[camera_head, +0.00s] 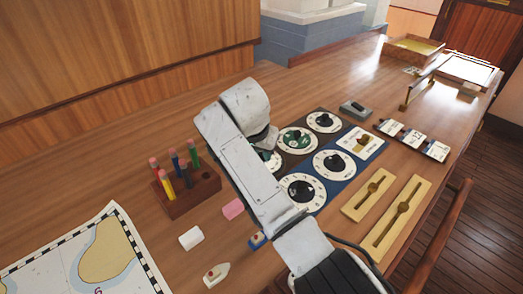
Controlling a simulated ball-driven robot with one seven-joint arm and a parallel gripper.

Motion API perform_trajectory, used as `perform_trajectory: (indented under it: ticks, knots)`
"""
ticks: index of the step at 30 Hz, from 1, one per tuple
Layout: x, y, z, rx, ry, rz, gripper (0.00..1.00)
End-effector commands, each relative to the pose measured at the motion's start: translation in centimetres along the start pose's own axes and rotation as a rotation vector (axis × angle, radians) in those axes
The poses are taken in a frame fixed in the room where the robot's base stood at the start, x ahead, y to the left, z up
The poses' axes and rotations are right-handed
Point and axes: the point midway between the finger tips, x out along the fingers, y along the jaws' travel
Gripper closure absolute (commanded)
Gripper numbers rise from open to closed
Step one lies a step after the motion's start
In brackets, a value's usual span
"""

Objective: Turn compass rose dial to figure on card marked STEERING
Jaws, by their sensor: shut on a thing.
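A dark and blue panel (347,175) on the desk carries several round white dials with black knobs. One dial with a green middle (273,161) is mostly hidden behind my arm; its markings cannot be read. My gripper (267,144) is partly hidden at the wrist, low over this dial, and appears shut on its knob. I cannot tell for certain which is the compass rose. White cards (412,138) stand in a dark holder at the right; their words, including STEERING, are too small to read.
Two brass slider plates (396,216) lie at the front right. A chart (75,262) covers the front left.

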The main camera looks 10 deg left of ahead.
Motion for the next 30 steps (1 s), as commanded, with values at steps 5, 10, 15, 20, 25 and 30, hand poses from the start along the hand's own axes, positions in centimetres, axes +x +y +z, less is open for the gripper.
perform_trajectory:
  ticks: [5, 10, 15, 20, 25, 30]
  knots:
    - [-0.1, 0.0, -0.1, 0.0, 0.003, -0.003, 0.73]
    - [-0.1, 0.0, -0.1, 0.0, 0.002, -0.002, 0.57]
    - [-0.1, 0.0, -0.1, -0.001, 0.001, -0.002, 0.49]
    - [-0.1, 0.0, -0.1, -0.001, 0.001, -0.002, 0.49]
    - [-1.6, -0.1, -0.1, -0.002, 0.002, -0.004, 0.49]
    - [-4.8, -0.1, -0.1, -0.001, 0.004, -0.006, 0.49]
